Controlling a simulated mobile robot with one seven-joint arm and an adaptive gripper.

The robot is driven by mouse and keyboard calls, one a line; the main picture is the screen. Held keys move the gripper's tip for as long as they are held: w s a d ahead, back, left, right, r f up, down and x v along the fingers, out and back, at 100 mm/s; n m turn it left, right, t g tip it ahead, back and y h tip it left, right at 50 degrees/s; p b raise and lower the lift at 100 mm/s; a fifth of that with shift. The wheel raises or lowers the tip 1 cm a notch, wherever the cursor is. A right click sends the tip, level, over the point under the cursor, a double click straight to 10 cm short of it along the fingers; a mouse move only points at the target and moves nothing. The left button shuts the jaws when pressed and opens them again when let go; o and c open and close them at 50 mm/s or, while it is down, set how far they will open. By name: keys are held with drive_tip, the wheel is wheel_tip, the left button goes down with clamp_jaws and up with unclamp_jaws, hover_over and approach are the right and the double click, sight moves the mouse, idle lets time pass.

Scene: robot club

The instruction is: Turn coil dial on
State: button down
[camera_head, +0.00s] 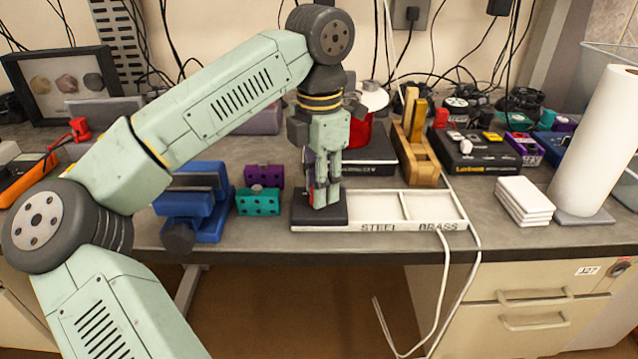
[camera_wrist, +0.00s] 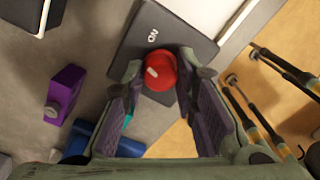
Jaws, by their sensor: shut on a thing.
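The coil dial (camera_wrist: 162,76) is a round red knob with a pale mark on its face. It sits on a dark grey box (camera_wrist: 190,36) with white lettering that seems to read ON beside the knob. In the head view the box (camera_head: 335,218) lies at the bench's front edge, and only a sliver of red shows behind my fingers. My gripper (camera_head: 324,200) points down onto the box. In the wrist view my gripper (camera_wrist: 160,70) has a finger on each side of the dial and is shut on it.
A white tray marked STEEL and BRASS (camera_head: 400,228) adjoins the box on the right. A blue vise (camera_head: 208,222), a purple block (camera_head: 264,176) and a teal block (camera_head: 258,202) stand to the left. A white cable (camera_head: 446,275) hangs over the front edge.

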drive_tip(key=m, duration=0.6)
drive_tip(key=shift+m, duration=0.3)
idle(0.4)
drive_tip(key=c, duration=1.3)
unclamp_jaws()
wheel_tip(320, 180, up, 12)
